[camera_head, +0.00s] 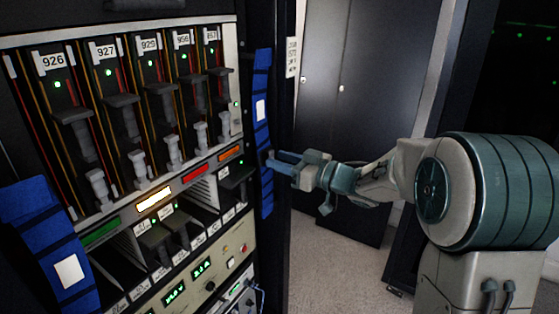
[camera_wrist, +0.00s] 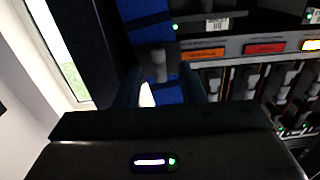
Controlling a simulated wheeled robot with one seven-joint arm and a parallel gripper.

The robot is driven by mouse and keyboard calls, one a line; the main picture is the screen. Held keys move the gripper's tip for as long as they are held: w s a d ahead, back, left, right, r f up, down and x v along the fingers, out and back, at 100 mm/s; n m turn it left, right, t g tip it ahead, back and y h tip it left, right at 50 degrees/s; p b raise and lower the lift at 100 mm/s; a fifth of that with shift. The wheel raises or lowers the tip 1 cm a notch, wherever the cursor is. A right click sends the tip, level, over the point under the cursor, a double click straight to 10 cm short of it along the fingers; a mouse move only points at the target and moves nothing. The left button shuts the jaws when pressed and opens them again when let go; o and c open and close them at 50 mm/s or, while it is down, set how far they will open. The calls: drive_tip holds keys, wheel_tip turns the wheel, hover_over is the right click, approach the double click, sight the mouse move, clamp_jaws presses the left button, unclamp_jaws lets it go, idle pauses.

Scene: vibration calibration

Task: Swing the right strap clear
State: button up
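The right strap (camera_head: 262,100) is a blue upright band with a white patch, running down the right edge of the rack. It also shows in the wrist view (camera_wrist: 143,30), at the top and between the fingers. My gripper (camera_head: 272,161) is at the strap's lower half, pointing left at it. In the wrist view my gripper (camera_wrist: 160,88) has its fingers apart, with a grey post-like piece (camera_wrist: 157,65) in front of the strap between them. I cannot tell whether either finger touches that piece or the strap.
A left blue strap (camera_head: 42,240) crosses the rack's left side. The rack holds numbered slots with grey handles (camera_head: 125,115), coloured labels (camera_head: 154,199) and a lower panel with green displays (camera_head: 203,268). Dark cabinet doors (camera_head: 345,100) stand behind. Grey floor (camera_head: 325,255) is clear right of the rack.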

drive_tip(key=b+v, duration=0.1)
drive_tip(key=v, duration=1.2)
drive_tip(key=shift+r, duration=0.1)
